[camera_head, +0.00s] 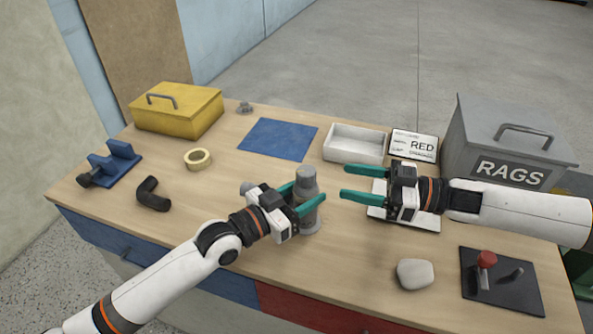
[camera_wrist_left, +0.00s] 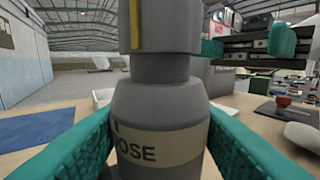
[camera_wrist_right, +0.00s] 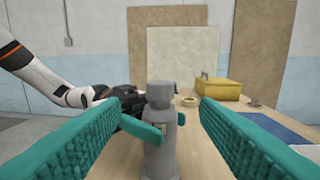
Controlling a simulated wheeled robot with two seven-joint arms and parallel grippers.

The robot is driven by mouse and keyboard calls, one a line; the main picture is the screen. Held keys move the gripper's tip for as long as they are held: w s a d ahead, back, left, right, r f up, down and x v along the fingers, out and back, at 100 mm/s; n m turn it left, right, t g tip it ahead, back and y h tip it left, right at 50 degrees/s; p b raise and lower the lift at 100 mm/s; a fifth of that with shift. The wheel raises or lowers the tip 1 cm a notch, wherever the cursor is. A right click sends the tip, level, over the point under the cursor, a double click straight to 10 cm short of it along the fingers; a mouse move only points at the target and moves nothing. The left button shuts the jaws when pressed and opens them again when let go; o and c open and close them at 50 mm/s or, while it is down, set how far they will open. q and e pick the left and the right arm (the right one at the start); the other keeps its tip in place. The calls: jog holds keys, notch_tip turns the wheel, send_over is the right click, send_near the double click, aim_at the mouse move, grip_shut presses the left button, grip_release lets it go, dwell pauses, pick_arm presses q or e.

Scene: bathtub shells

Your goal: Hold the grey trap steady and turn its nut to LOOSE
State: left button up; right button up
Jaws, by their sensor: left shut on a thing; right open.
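The grey trap (camera_head: 309,214) stands upright on the wooden bench, with a narrower grey nut (camera_head: 306,174) on top. In the left wrist view the trap body (camera_wrist_left: 160,105) has a pale band reading "OSE", its start cut off, and the nut (camera_wrist_left: 165,28) carries a yellow stripe. My left gripper (camera_head: 308,197) is shut on the trap body from the left. My right gripper (camera_head: 343,182) is open, to the right of the trap and apart from it. In the right wrist view the trap (camera_wrist_right: 161,140) shows ahead, between the open fingers.
A white tray (camera_head: 355,158) and a RED card (camera_head: 413,146) lie behind my right gripper, with a grey RAGS box (camera_head: 476,144) to the right. A pale stone-like lump (camera_head: 415,273) and a dark plate with a red knob (camera_head: 486,259) are at front right. A tape roll (camera_head: 198,159) and black elbow (camera_head: 153,195) lie left.

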aim_at(296, 181)
jog(key=x, duration=1.1)
jog(key=shift+w+a, duration=0.15)
jog(key=shift+a, duration=0.2)
jog(key=shift+c, duration=0.5)
jog(key=c, duration=0.9)
